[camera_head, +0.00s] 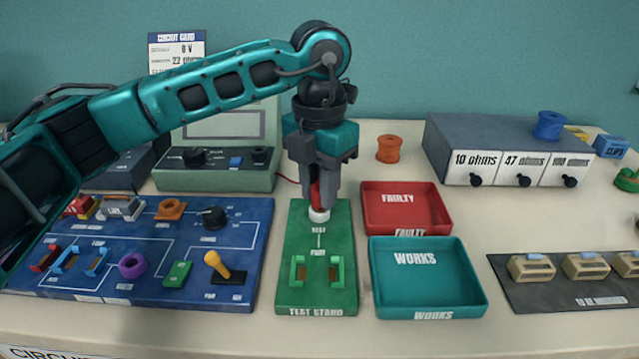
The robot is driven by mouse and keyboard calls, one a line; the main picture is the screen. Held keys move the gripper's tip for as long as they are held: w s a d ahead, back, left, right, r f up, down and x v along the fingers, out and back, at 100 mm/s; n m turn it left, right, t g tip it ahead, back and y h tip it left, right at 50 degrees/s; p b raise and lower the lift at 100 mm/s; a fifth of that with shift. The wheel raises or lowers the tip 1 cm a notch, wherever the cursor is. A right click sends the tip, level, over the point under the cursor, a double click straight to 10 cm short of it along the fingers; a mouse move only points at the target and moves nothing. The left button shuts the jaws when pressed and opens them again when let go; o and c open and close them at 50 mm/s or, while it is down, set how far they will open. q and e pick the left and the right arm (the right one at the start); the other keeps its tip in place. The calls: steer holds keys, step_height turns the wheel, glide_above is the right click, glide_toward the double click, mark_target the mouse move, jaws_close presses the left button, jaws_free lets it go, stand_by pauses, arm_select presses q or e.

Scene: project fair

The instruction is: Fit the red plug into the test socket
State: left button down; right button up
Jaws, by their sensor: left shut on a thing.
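My left gripper (320,195) points straight down over the green test stand (318,248) and is shut on the red plug (315,193). Only a narrow red strip of the plug shows between the dark fingers. The white test socket (319,215) is directly below, at the back of the stand by the "TEST" label. The plug's lower end appears to meet the socket; I cannot tell how deep it sits. A red lead (287,180) runs from the meter (220,178) toward the gripper. My right gripper is not in view.
The red "FAULTY" tray (447,205) and teal "WORKS" tray (480,297) stand empty to the right. The blue circuit board (215,285) lies left. A resistor box (470,135) and orange spool (389,148) are behind. A dark mat (515,300) holds several beige parts at right.

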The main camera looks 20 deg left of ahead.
arm_select(q)
steer(key=shift+f, duration=0.35)
steer(key=c, duration=0.6)
jaws_free()
steer(key=shift+o, duration=1.4)
steer(key=shift+r, duration=0.2)
steer(key=shift+r+p, duration=2.55)
steer(key=shift+r, duration=1.3)
